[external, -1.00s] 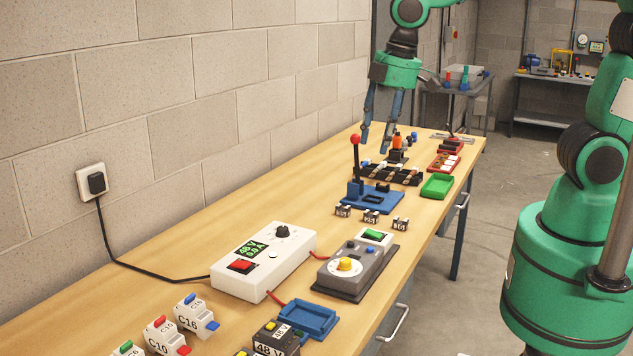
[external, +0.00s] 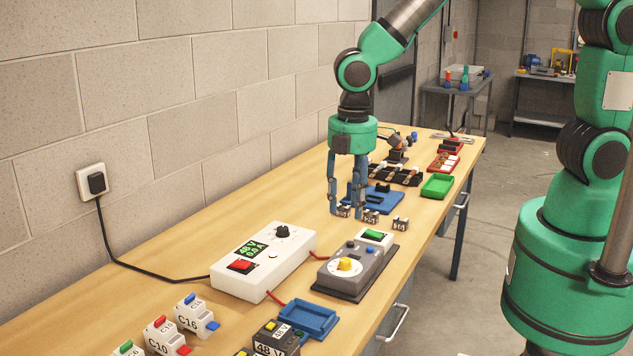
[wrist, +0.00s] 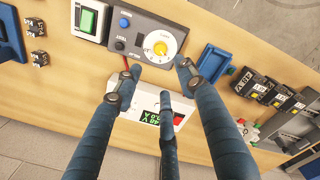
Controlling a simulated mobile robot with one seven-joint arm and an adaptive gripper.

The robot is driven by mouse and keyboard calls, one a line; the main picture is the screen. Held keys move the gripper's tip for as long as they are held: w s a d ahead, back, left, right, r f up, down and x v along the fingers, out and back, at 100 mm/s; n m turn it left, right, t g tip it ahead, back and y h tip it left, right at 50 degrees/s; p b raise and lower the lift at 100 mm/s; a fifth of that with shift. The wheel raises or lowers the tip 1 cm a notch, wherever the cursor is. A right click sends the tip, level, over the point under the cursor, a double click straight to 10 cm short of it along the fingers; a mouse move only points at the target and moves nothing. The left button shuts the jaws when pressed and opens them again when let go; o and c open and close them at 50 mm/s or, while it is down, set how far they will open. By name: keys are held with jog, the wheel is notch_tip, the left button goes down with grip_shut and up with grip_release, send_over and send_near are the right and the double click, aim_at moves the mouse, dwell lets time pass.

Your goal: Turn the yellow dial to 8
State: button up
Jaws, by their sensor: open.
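The yellow dial (external: 346,264) sits on a grey control box (external: 362,258) on the workbench. In the wrist view the yellow dial (wrist: 160,48) shows on a white round scale, near the top middle; its numbers and setting are too small to read. My gripper (external: 345,211) is open and empty, pointing down above the bench, beyond the control box in the external view. It hides part of the blue lever base behind it. In the wrist view its blue fingers (wrist: 150,85) are spread, and the dial lies beyond their tips.
A white power supply (external: 262,262) with a red switch stands left of the control box. A green rocker switch (external: 374,235) and blue button (external: 370,250) are close to the dial. A blue tray (external: 311,319), small black blocks (external: 371,217) and red cables lie nearby.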

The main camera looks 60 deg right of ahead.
aim_at(346, 260)
jog(key=shift+f, duration=0.15)
jog(key=f+b, duration=0.1)
jog(key=f, duration=1.2)
jog(key=shift+w+d+f+b, duration=0.15)
jog(key=shift+w+f+b, duration=0.05)
jog(key=shift+b, duration=0.2)
grip_shut()
